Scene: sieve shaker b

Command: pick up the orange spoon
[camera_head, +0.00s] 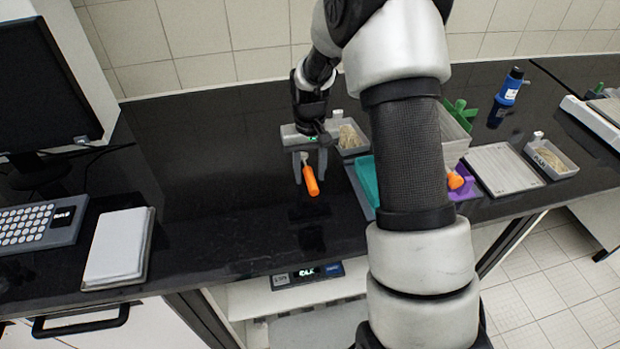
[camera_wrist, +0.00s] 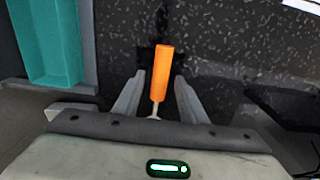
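The orange spoon has an orange handle (camera_head: 311,181) and a thin pale neck. In the head view it is over the black bench, left of my arm, with the neck pointing up toward my gripper (camera_head: 310,178). In the wrist view the orange handle (camera_wrist: 162,72) is between the two fingers of my gripper (camera_wrist: 161,80). A gap shows beside the handle, so the fingers look open around it. The neck runs back toward the palm; the bowl is hidden. I cannot tell whether the spoon touches the bench.
A teal tray (camera_wrist: 48,40) is close on one side; purple and green parts stand partly behind my arm. Grey trays (camera_head: 551,160) and a blue bottle (camera_head: 510,86) are at the right. A keyboard (camera_head: 40,223) and a white pad (camera_head: 118,247) are left. The bench between is clear.

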